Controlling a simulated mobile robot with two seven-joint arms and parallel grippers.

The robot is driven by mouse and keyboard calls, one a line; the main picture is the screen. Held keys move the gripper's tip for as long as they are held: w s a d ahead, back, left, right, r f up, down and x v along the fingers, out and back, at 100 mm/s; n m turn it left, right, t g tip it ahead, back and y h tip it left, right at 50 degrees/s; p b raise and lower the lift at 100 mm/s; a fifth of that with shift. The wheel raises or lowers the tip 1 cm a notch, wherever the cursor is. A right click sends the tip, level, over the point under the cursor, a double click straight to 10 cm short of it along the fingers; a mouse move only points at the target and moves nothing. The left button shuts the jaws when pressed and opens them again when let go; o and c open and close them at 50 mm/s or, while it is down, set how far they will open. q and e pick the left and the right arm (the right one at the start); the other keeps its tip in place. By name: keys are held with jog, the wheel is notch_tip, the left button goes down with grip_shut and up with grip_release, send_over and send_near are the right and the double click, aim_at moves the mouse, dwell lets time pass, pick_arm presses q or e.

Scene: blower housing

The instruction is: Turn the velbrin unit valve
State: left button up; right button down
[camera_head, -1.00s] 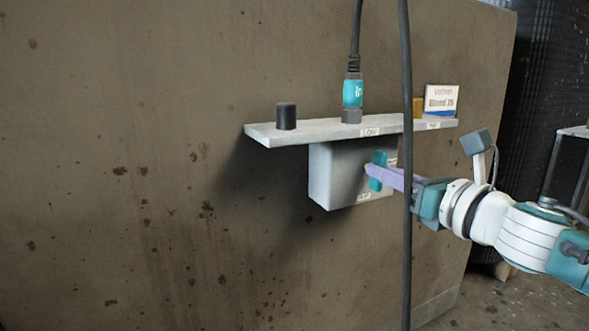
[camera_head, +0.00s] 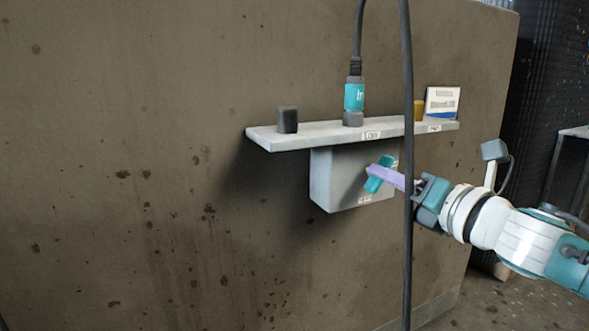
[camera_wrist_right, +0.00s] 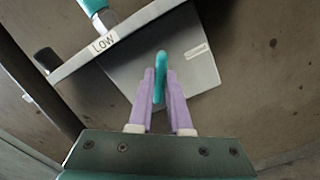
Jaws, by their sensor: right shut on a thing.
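The valve handle (camera_head: 379,174) is a teal bar on the front of a grey box (camera_head: 333,182) under a shelf on the wall. In the head view it leans, its top to the right. My right gripper (camera_head: 378,172) comes in from the right with purple fingers shut on the handle. In the right wrist view the teal handle (camera_wrist_right: 160,78) stands between the two fingers of the right gripper (camera_wrist_right: 161,88). A label is on the box beside it. My left gripper is in neither view.
The grey shelf (camera_head: 312,134) carries a black knob (camera_head: 287,120), a teal connector (camera_head: 354,97) with a cable, a yellow block (camera_head: 418,110) and a white sign (camera_head: 443,101). A black cable (camera_head: 408,240) hangs in front of my right gripper. The wall to the left is bare.

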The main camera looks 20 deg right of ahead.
jog(key=shift+m+p, duration=1.3)
jog(key=shift+m, duration=4.3)
jog(key=shift+f, duration=0.1)
jog(key=c, duration=0.9)
grip_release()
jog(key=shift+o, duration=0.2)
